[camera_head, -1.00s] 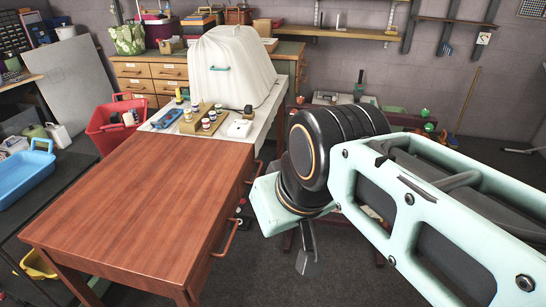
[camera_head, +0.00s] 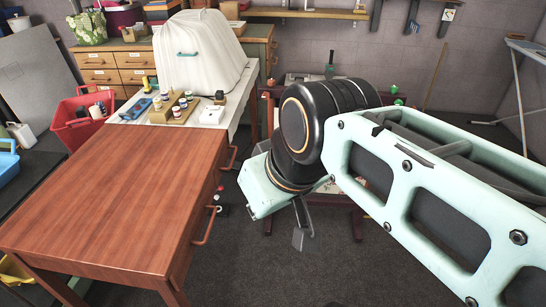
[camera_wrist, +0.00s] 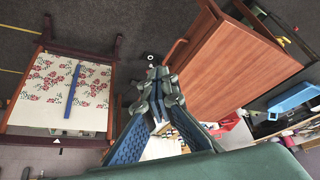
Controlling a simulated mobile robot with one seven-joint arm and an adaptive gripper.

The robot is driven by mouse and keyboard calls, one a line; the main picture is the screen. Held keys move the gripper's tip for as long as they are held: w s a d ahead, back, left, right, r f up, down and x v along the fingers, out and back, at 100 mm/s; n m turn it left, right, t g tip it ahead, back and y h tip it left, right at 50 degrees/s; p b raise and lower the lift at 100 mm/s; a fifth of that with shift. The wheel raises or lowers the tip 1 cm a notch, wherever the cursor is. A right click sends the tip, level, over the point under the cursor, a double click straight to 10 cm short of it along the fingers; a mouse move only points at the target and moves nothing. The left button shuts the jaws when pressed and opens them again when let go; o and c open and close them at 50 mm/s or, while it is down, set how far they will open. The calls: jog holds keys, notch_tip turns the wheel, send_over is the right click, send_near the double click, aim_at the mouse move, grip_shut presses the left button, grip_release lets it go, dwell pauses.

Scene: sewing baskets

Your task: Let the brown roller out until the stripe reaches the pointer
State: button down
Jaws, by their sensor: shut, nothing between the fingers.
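In the wrist view a dark red wooden frame (camera_wrist: 115,78) at left holds a pale cloth (camera_wrist: 38,112) with red flowers. A blue stripe (camera_wrist: 73,84) lies on the cloth. A small white triangle, perhaps the pointer (camera_wrist: 57,151), sits at the lower edge of the frame. A brown bar, perhaps the roller (camera_wrist: 57,141), lies just above it; I cannot tell for sure. The stripe is apart from the triangle. My gripper (camera_wrist: 158,80) is shut and empty, to the right of the frame and apart from it. In the head view my arm hides most of the frame.
A brown wooden table (camera_head: 110,205) with drawer handles stands left of my arm. Behind it are a white covered shape (camera_head: 195,60), several small jars (camera_head: 183,103) and a red basket (camera_head: 75,125). The dark floor (camera_head: 240,270) between table and arm is open.

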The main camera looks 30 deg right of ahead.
jog(key=s+d+n, duration=0.1)
jog(key=s+d, duration=0.3)
jog(key=d, duration=0.2)
jog(key=shift+d+y+b, duration=0.3)
jog(key=shift+d+b, duration=0.1)
jog(key=shift+b, duration=0.05)
dwell(3.0)
jog(key=c, duration=1.8)
grip_release()
jog(key=shift+r, duration=0.15)
notch_tip(320, 180, up, 6)
jog(key=p, duration=0.3)
jog(key=w+a+f+m+p, duration=0.1)
jog(key=w+a+f, duration=0.15)
jog(key=a, duration=0.25)
jog(key=w+a+f+m, duration=0.1)
jog(key=w+a, duration=0.3)
jog(key=a, duration=0.2)
notch_tip(320, 180, up, 15)
jog(key=p, duration=1.5)
jog(key=shift+s+d+r+h, duration=0.15)
jog(key=shift+s+d+h, duration=0.05)
jog(key=shift+h, duration=0.2)
